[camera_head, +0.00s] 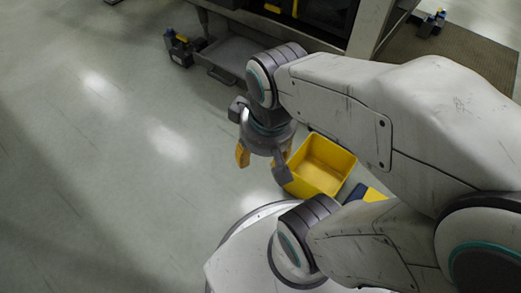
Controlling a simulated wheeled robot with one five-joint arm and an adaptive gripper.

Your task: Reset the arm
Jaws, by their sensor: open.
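My arm reaches in from the right of the head view and bends down at its wrist. My gripper (262,166) hangs from it near the middle, with its fingers pointing down and spread apart. One finger shows a yellow tip on the left and a grey one shows on the right. Nothing shows between the fingers. The gripper is above the floor, just left of a yellow bin (339,155), and its right finger overlaps the bin's left edge in the picture.
The yellow bin looks empty. A dark blue and yellow object (366,194) lies beside it, partly hidden by my arm. A workbench frame (371,24) stands at the back, with a grey tray (228,55) and a dark tool (181,48) near it. The floor at left is clear.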

